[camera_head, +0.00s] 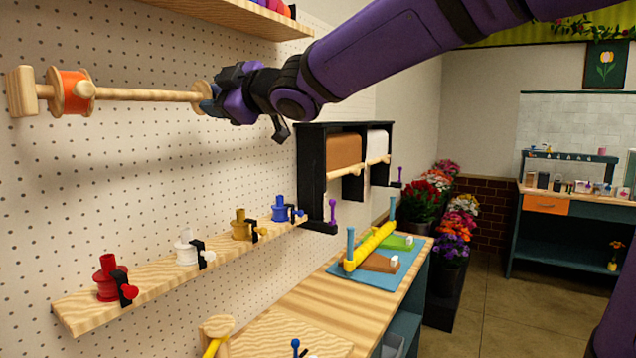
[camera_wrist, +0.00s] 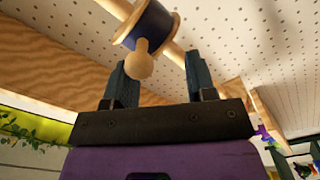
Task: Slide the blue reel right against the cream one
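The blue reel (camera_wrist: 152,24) has pale wooden flanges and a round wooden knob (camera_wrist: 139,62). It sits on a wooden rod (camera_head: 140,95) along the pegboard; in the head view only its pale flange (camera_head: 202,97) shows clearly beside my gripper (camera_head: 214,104). In the wrist view my gripper (camera_wrist: 160,78) is open, its fingers on either side of the knob with gaps, not closed on it. An orange reel (camera_head: 72,92) with a knob sits at the rod's left end. I see no cream reel on the rod; my arm hides the rod's right part.
Below, a wooden shelf (camera_head: 150,285) carries small red, white, yellow and blue spools with clips. A black rack with brown and white paper rolls (camera_head: 343,150) stands right of my gripper. A workbench (camera_head: 290,300) lies below. The rod between the orange reel and my gripper is bare.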

